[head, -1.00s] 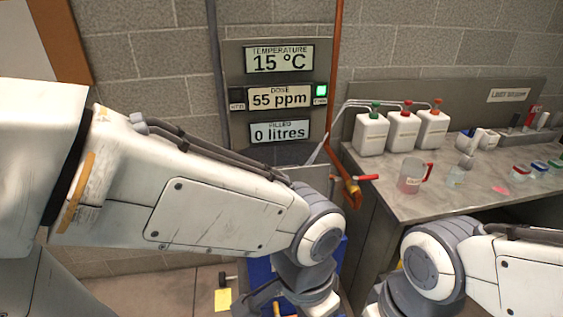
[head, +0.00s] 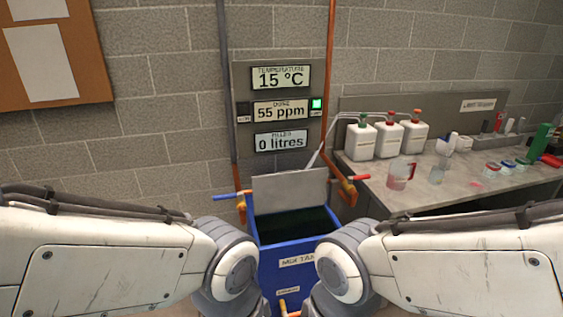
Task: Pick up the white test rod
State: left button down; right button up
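I cannot make out a white test rod with certainty in the head view. Small whitish items (head: 447,144) stand on the lab bench at the right, too small to tell apart. My two arms come in from the left and right and bend down at the bottom middle, in front of the blue mix tank (head: 270,276). Both grippers are below the frame, so their state is hidden.
The grey bench (head: 420,198) holds white canisters (head: 388,139), a red-handled jug (head: 399,176), a clear beaker (head: 437,175), small coloured-lid boxes and a green bottle (head: 542,138). The wall panel (head: 281,109) reads 15 °C, 55 ppm, 0 litres.

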aim_at(509, 124)
jog(key=k, duration=0.55)
jog(key=z, duration=0.95)
jog(key=i, duration=0.9)
jog(key=z, duration=1)
jog(key=i, duration=1.1)
jog(key=u, duration=0.35)
jog(key=i, duration=1.3)
jog(key=u, duration=0.35)
jog(key=k, duration=0.45)
jog(key=z, duration=1.05)
